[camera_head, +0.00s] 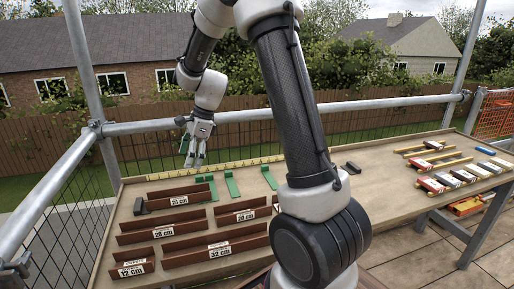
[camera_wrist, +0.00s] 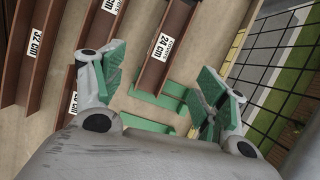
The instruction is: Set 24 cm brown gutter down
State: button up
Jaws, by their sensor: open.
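The 24 cm brown gutter (camera_head: 180,199) lies on the workbench at the far left, with its white label facing forward. In the wrist view the gutter (camera_wrist: 172,30) runs up and away, its near end beside a green bracket (camera_wrist: 150,119). My gripper (camera_head: 193,163) is above the far edge of the bench, behind and above the gutter. Its green-padded fingers (camera_wrist: 165,82) are spread wide with nothing between them. The gutter is apart from the fingers.
Other labelled brown gutters, 28 cm (camera_head: 164,231), 32 cm (camera_head: 218,251) and 12 cm (camera_head: 132,268), lie nearby. Green brackets (camera_head: 269,178) stand along a yellow ruler (camera_head: 235,164). Boxes (camera_head: 432,185) and yellow-handled tools are at right. Scaffold rails (camera_head: 230,115) border the bench.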

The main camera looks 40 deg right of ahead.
jog(key=s+d+r+n+t+h, duration=0.15)
jog(key=s+d+r+n, duration=0.25)
jog(key=s+r+n, duration=0.65)
jog(key=s+d+r+n+h, duration=0.1)
jog(key=s+d+n, duration=0.1)
jog(key=s, duration=0.4)
jog(key=s+d+n, duration=0.2)
jog(key=s+n, duration=0.2)
jog(key=s, duration=0.3)
jog(key=s+d+r+n+t+h, duration=0.1)
jog(key=s+n, duration=0.2)
jog(key=s, duration=0.4)
jog(key=shift+d+r+h, duration=0.35)
jog(key=shift+d, duration=0.05)
